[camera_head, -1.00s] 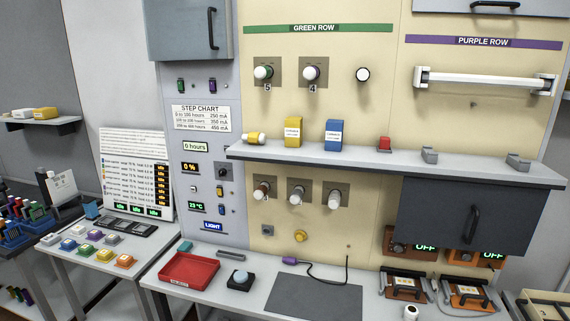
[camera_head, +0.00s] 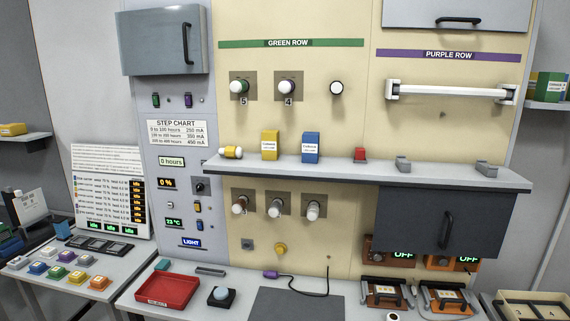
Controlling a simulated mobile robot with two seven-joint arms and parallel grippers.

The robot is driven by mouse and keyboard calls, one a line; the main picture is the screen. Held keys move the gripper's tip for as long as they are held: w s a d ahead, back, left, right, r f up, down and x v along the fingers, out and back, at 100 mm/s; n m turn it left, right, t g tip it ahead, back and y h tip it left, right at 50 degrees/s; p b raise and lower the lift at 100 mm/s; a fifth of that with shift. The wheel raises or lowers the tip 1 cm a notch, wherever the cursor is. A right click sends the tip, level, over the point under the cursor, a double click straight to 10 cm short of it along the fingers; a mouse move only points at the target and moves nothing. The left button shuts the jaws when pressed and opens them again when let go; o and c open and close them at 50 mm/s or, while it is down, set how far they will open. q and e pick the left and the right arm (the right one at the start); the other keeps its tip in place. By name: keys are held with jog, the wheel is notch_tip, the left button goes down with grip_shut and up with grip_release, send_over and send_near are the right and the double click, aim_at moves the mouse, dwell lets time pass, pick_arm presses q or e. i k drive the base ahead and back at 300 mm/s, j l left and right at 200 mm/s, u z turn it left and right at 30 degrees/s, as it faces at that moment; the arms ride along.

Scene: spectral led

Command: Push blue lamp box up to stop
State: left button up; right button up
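The blue lamp box (camera_head: 311,147) stands upright on the grey shelf (camera_head: 350,170), with a white label on its front. A yellow box (camera_head: 270,145) stands to its left, with a gap between them. Neither of my grippers shows in the head view.
On the lower table are a red tray (camera_head: 168,290), a round button (camera_head: 221,294) and a dark mat (camera_head: 298,303).

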aim_at(310, 140)
jog(key=i+j, duration=0.15)
jog(key=j, duration=0.2)
jog(key=i+j+z, duration=0.1)
jog(key=j, duration=0.2)
jog(key=i+j, duration=0.2)
jog(key=j, duration=0.15)
jog(key=i+j+z, duration=0.1)
jog(key=j, duration=0.25)
jog(key=i+j, duration=0.2)
jog(key=j, duration=0.2)
jog(key=l+z, duration=0.05)
